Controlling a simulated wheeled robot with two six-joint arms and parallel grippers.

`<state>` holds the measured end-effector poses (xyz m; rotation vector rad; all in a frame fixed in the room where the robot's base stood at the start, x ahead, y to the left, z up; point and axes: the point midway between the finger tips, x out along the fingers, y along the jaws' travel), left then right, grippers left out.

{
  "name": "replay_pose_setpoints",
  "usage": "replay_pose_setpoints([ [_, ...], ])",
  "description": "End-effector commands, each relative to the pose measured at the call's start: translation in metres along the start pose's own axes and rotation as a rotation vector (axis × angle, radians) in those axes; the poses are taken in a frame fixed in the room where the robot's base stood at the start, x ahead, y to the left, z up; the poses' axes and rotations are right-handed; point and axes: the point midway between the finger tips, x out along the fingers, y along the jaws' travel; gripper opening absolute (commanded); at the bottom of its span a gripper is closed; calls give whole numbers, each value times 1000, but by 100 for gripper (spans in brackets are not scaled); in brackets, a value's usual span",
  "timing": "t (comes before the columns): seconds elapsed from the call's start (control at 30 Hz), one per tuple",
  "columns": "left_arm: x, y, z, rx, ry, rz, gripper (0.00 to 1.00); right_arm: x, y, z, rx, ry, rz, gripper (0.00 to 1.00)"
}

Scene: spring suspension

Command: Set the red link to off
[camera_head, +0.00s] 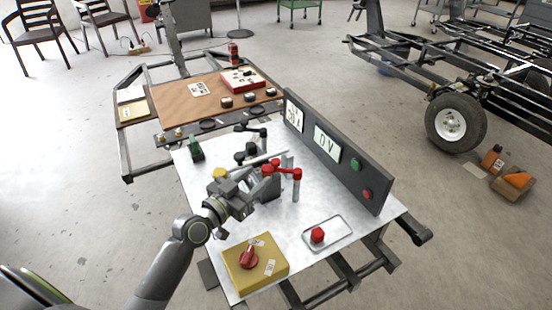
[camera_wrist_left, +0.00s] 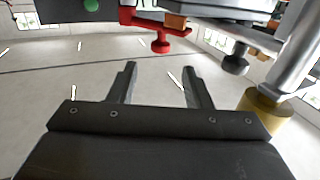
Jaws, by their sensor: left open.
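The red link (camera_head: 285,171) is a short red bar with rounded ends near the middle of the white bench top, beside a metal post (camera_head: 296,188). The red link (camera_wrist_left: 155,19) also shows at the top of the left wrist view, with a red knob (camera_wrist_left: 160,45) on it. My left gripper (camera_wrist_left: 159,72) is open and empty. Its fingertips point toward the red knob, with a visible gap in the picture. In the head view my left gripper (camera_head: 258,186) is just left of the link and partly covers the fixture. My right gripper is not in view.
A dark upright panel (camera_head: 345,165) with displays borders the right side. A yellow box (camera_head: 269,280) with a red rotary switch (camera_head: 249,257) stands in front. A tray (camera_head: 342,232) holds a red knob (camera_head: 317,235). A black knob (camera_wrist_left: 235,63) is close to the link.

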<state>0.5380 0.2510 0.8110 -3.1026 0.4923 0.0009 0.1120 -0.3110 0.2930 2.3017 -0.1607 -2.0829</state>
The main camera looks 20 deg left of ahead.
Motion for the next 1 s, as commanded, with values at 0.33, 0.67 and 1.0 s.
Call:
replay_pose_setpoints([
  [0.33,67,0,-1,-2,1,0,45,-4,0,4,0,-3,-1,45],
  [0.67,88,0,0,-1,-1,-1,45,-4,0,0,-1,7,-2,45],
  [1.0,88,0,0,0,0,-1,29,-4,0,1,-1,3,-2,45],
])
